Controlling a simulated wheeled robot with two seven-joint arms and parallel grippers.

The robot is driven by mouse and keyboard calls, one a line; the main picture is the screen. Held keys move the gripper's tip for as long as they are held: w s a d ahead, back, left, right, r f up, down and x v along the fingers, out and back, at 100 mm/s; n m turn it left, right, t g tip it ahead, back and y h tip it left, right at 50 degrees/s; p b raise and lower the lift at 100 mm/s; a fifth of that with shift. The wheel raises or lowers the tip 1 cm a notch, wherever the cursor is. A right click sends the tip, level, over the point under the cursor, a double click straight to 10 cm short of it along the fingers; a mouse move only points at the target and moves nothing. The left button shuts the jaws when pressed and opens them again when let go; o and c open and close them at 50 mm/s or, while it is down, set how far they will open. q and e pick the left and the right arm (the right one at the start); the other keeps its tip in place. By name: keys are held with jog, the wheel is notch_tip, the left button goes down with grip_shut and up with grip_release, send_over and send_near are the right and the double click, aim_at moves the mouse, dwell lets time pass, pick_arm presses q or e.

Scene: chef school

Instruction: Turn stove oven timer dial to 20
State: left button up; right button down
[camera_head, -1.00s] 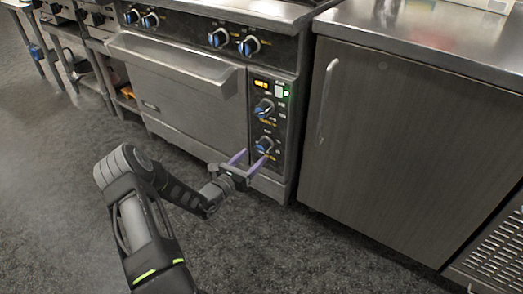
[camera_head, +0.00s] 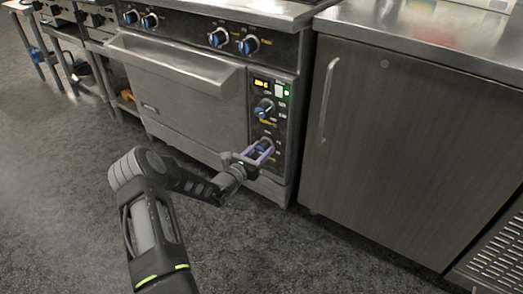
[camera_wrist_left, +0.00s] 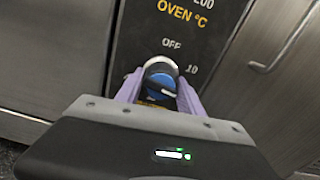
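The oven timer dial (camera_head: 263,148) is the lower knob on the oven's black control panel. In the left wrist view the dial (camera_wrist_left: 161,82) is blue with a silver ring, below the printed "OFF" and left of "10"; its exact setting is hard to read. My left gripper (camera_head: 258,151) is at the dial, with one purple finger on each side of it. In the wrist view the fingers of this gripper (camera_wrist_left: 160,84) stand apart around the knob; firm contact does not show. My right gripper is not in view.
The oven door handle (camera_head: 175,64) juts out left of the panel. A closed cabinet (camera_head: 400,150) stands to the right. The floor (camera_head: 60,200) in front is clear.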

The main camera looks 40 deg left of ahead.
pick_arm(q)
jog(key=c, duration=0.9)
jog(key=shift+r+m+p, duration=0.15)
jog(key=shift+m+p, duration=0.7)
jog(key=shift+m, duration=0.35)
jog(key=shift+a+f+m, duration=0.1)
jog(key=shift+f+m, duration=0.1)
jog(key=shift+m, duration=0.7)
jog(key=o, duration=1.4)
jog(key=shift+c, duration=0.2)
